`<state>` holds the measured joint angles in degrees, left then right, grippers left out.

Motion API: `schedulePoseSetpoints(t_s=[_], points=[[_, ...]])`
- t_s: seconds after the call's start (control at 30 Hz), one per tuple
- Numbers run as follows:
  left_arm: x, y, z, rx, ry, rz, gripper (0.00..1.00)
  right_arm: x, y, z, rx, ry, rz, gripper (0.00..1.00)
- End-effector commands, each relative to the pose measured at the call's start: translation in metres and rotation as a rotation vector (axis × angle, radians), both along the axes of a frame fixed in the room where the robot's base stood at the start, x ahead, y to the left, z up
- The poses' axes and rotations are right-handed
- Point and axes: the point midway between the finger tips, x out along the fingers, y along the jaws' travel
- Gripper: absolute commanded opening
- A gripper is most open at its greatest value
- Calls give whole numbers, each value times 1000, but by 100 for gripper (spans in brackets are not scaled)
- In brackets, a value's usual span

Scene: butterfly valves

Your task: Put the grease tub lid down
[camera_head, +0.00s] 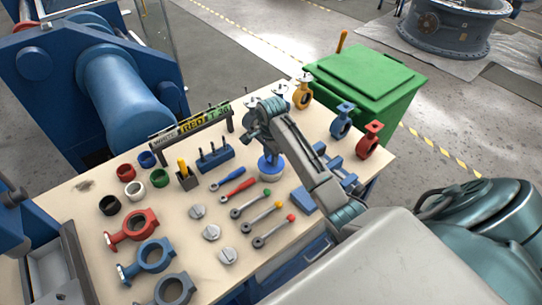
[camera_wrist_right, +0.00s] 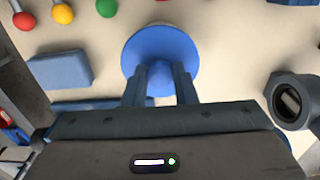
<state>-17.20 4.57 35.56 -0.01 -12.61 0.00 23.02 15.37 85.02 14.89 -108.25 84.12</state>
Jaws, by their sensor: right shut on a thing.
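My right gripper (camera_wrist_right: 160,78) is shut on the knob of the grease tub lid, a round blue disc (camera_wrist_right: 160,42) in the right wrist view. In the head view my right arm reaches in from the right, and the gripper (camera_head: 270,148) points down over the middle of the table. The blue lid (camera_head: 271,167) shows just below it. I cannot tell whether the lid touches anything underneath. My left gripper is not in view.
The wooden table (camera_head: 85,187) holds red and blue valve bodies (camera_head: 132,228), grey discs (camera_head: 211,232), and levers with coloured balls (camera_head: 268,231). Small coloured rings (camera_head: 160,178) lie left. A blue block (camera_wrist_right: 60,70) lies near the lid. A green bin (camera_head: 365,78) stands behind.

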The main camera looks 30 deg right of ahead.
Motion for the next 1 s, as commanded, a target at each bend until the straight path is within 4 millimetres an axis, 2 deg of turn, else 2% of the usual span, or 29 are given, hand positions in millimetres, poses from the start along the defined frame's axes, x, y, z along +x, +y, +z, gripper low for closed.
schedulePoseSetpoints(t_s=[0.13,0.23,0.53,0.73,0.83,1.0], points=[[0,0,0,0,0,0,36,1,0,1,-1,-2,0,0],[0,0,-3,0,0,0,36,10,-1,3,-1,-4,-2,0],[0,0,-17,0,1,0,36,74,-10,29,-1,-5,-5,0],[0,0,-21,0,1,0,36,98,-12,43,0,-1,-1,0],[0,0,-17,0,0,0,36,101,-12,35,1,3,0,0],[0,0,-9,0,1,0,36,101,-12,5,1,3,0,0]])
